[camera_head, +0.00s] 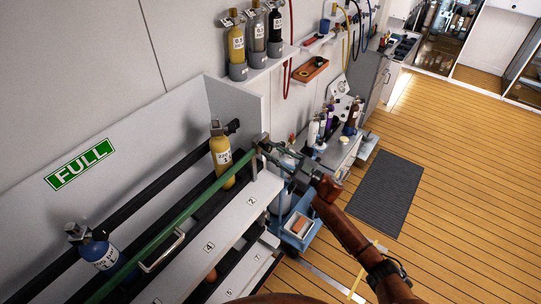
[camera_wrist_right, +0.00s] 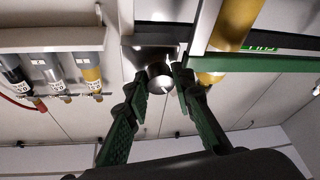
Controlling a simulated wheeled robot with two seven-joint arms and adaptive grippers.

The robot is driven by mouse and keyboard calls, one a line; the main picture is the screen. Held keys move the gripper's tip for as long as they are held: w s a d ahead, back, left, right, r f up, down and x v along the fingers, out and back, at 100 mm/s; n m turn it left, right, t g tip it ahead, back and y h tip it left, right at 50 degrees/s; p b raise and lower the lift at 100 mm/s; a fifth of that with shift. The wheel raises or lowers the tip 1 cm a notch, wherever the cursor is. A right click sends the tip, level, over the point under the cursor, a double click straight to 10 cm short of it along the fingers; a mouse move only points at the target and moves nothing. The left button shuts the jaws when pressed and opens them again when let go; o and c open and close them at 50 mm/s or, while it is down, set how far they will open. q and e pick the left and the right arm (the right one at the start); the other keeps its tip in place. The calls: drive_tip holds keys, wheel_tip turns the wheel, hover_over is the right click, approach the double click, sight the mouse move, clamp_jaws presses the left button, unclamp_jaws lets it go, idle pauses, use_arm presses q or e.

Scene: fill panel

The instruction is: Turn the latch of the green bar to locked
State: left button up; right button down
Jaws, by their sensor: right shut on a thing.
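The green bar (camera_head: 165,230) runs diagonally across the front of the cylinder rack, from the lower left to the rack's right end. It also shows as a green strip in the right wrist view (camera_wrist_right: 255,64). The latch (camera_wrist_right: 160,76), a round metallic knob, sits at the bar's right end. My right gripper (camera_head: 270,148) reaches this end from the right. In the right wrist view its two green fingers (camera_wrist_right: 161,88) stand on either side of the latch and are shut on it. In the head view the fingers mostly hide the latch. I cannot read its turn angle. My left gripper is out of view.
A yellow cylinder (camera_head: 222,160) and a blue cylinder (camera_head: 98,248) stand behind the bar, below the FULL sign (camera_head: 80,165). Several small cylinders sit on a wall shelf (camera_head: 265,65). A blue cart (camera_head: 297,228) stands below my right arm. Wooden floor lies open at right.

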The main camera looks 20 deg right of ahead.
drive_tip(key=n+g+b, duration=0.1)
drive_tip(key=n, duration=0.2)
drive_tip(key=n+g+b, duration=0.2)
drive_tip(key=n, duration=0.2)
drive_tip(key=shift+d+f+y, duration=0.1)
drive_tip(key=shift+y, duration=0.2)
drive_tip(key=n+g+b, duration=0.1)
drive_tip(key=n, duration=0.2)
drive_tip(key=shift+n+g, duration=0.4)
drive_tip(key=shift+n+g+h, duration=0.3)
drive_tip(key=shift+n+h, duration=0.1)
drive_tip(key=shift+n, duration=0.8)
drive_tip(key=c, duration=1.7)
unclamp_jaws()
drive_tip(key=shift+r, duration=0.2)
drive_tip(key=shift+o, duration=0.2)
